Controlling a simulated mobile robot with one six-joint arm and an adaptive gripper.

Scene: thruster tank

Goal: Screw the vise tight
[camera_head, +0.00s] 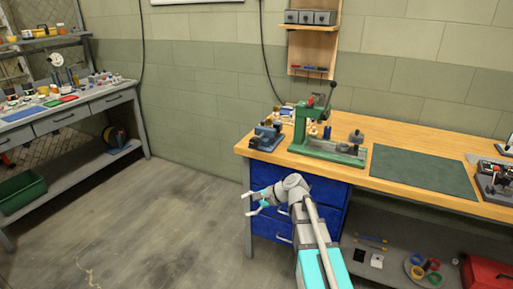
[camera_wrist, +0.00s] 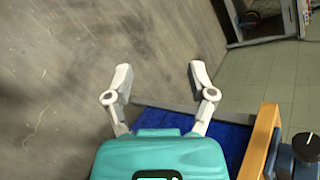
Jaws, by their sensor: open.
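A blue vise (camera_head: 266,137) stands on the left end of the wooden workbench (camera_head: 410,139). Its small parts are too small to make out in the head view. In the wrist view, a dark knob on a blue body, which looks like part of the vise (camera_wrist: 306,148), shows at the lower right edge. My gripper (camera_head: 248,203) is in front of the bench's left end, below the top's height, and points left. It is open and empty, apart from the vise, with its two pale fingers spread in the wrist view (camera_wrist: 160,74).
A green arbor press (camera_head: 322,147) stands right of the vise, and a dark green mat (camera_head: 424,171) lies further right. Blue drawers (camera_head: 268,178) are under the bench, close to my gripper. Another cluttered bench (camera_head: 75,115) stands at left. The floor between the benches is clear.

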